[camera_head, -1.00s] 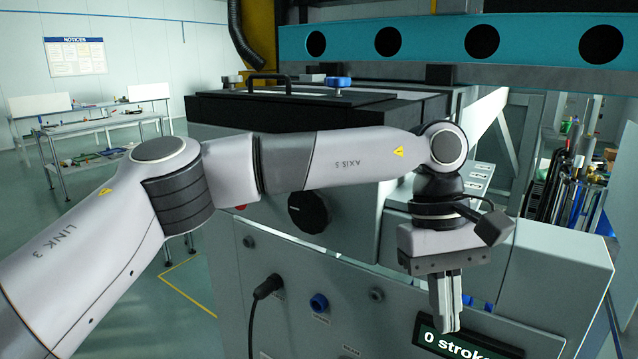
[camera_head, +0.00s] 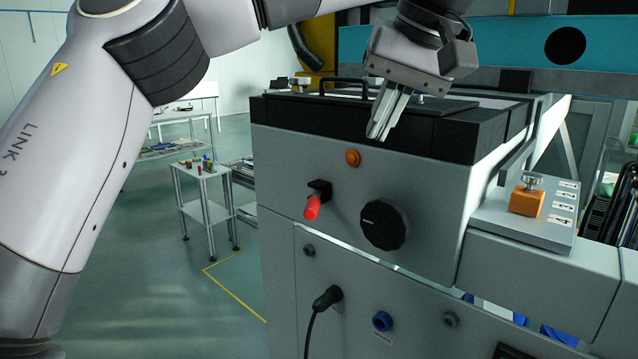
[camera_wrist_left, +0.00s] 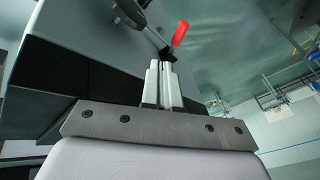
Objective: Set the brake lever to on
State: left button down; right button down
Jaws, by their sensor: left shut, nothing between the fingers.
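A lever with a red handle (camera_head: 312,207) sits in a black bracket on the grey front panel (camera_head: 280,170), left of a black round knob (camera_head: 383,225). The handle points down and out from the panel. No on or off marking is readable. My left gripper (camera_head: 379,132) is shut and empty, up and to the right of the lever, in front of the cabinet's black top edge. In the left wrist view its fingertips (camera_wrist_left: 160,66) point toward the red handle (camera_wrist_left: 180,34), with a visible gap. My right gripper is out of view.
An orange button (camera_head: 353,158) sits above the knob. An orange block with a metal knob (camera_head: 526,200) stands on a numbered plate at right. Below are a black cable plug (camera_head: 327,298) and a blue socket (camera_head: 382,321). Open floor and a small trolley (camera_head: 203,195) lie left.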

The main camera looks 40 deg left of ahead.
pick_arm(q)
jog(key=b, duration=0.1)
send_near(318, 205)
notch_tip(318, 205, down, 3)
jog(key=w, duration=0.2)
jog(key=a+f, duration=0.1)
jog(key=s+a+f, duration=0.1)
jog(key=shift+s+a+f, duration=0.1)
jog(key=shift+f, duration=0.25)
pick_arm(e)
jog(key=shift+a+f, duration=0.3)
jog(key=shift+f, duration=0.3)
pick_arm(q)
jog(key=shift+s+a+m, duration=0.15)
jog(key=shift+s+m, duration=0.05)
jog(key=shift+m, duration=0.1)
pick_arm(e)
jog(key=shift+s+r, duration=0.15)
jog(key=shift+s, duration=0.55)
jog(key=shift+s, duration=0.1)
